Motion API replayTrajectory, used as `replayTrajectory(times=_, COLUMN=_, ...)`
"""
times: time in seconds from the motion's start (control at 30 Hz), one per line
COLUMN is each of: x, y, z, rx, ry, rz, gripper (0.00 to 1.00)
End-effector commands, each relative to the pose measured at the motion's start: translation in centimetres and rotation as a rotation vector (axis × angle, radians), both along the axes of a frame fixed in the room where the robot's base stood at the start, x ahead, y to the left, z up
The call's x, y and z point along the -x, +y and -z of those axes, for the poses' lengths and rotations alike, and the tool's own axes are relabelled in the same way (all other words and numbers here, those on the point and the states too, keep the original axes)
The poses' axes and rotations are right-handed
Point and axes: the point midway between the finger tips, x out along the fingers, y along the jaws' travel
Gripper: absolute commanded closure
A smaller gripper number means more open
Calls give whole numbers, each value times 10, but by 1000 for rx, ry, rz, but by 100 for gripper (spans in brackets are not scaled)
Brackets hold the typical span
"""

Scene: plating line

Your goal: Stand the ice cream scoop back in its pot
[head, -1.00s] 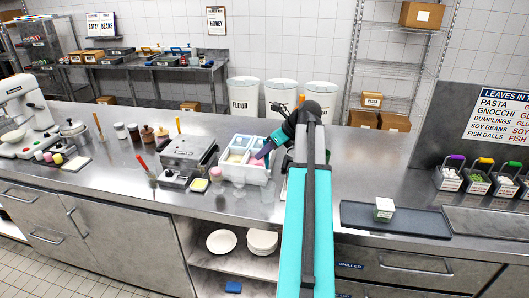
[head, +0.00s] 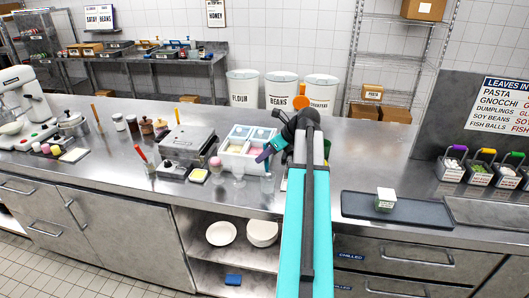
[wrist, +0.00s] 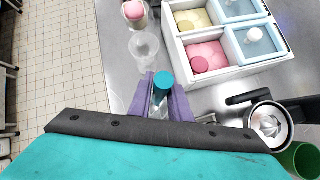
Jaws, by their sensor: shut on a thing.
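My gripper (wrist: 160,95), with purple fingers, is shut on the ice cream scoop (wrist: 162,80), whose teal handle end shows between the fingertips in the wrist view. In the head view my gripper (head: 264,154) is at the front right corner of the white ice cream tub box. A clear pot (head: 267,183) stands on the counter just below the gripper. In the wrist view clear material shows under the handle, between the fingers. The scoop's lower end is hidden, so I cannot tell whether it is inside the pot.
The white box (head: 222,165) holds yellow and pink tubs and blue lids. An empty clear glass (wrist: 143,47) and a glass with a pink ball (wrist: 134,10) stand nearby. A metal juicer (wrist: 268,125) and a green cup (wrist: 302,158) are right of the gripper.

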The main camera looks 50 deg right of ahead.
Motion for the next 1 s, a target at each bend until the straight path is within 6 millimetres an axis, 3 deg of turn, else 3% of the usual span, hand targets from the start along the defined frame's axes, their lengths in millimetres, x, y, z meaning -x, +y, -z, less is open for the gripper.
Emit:
replayTrajectory(times=0.4, x=0, y=0, z=25, rx=-1, ry=0, rz=1, gripper=100)
replayTrajectory(times=0.9, x=0, y=0, z=29, rx=0, ry=-1, rz=0, gripper=100)
replayTrajectory(times=0.93, x=0, y=0, z=29, rx=0, ry=-1, rz=0, gripper=78)
replayTrajectory(times=1.0, x=0, y=0, z=29, rx=0, ry=-1, rz=0, gripper=66)
